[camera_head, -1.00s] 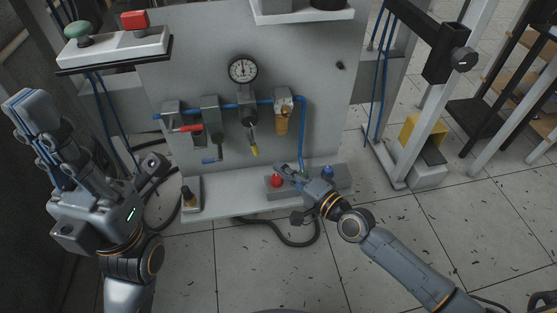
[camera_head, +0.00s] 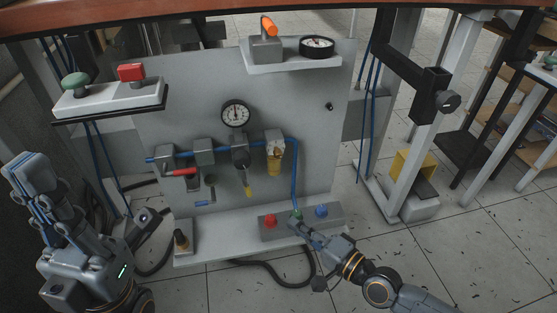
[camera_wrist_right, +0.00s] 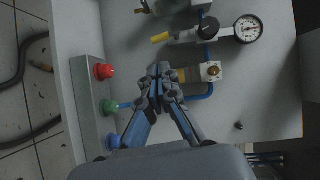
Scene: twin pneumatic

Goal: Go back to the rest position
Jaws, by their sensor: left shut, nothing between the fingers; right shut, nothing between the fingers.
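My left gripper (camera_head: 28,168) is at the left edge of the head view, pointing up, shut and empty, apart from the panel. My right gripper (camera_head: 299,228) is in front of the grey button box, close to the green button (camera_head: 296,213); I cannot tell whether it touches. It is shut with nothing in it, and its closed fingertips also show in the right wrist view (camera_wrist_right: 158,72). The red button (camera_head: 270,220) and blue button (camera_head: 321,210) sit to either side. In the right wrist view the red (camera_wrist_right: 104,71), green (camera_wrist_right: 109,105) and blue (camera_wrist_right: 113,142) buttons lie left of the fingers.
The grey panel (camera_head: 170,95) carries a gauge (camera_head: 236,113), blue piping and several valves. A shelf (camera_head: 293,61) above holds an orange-handled part (camera_head: 267,30) and a lying gauge (camera_head: 317,46). A two-button box (camera_head: 110,97) is upper left.

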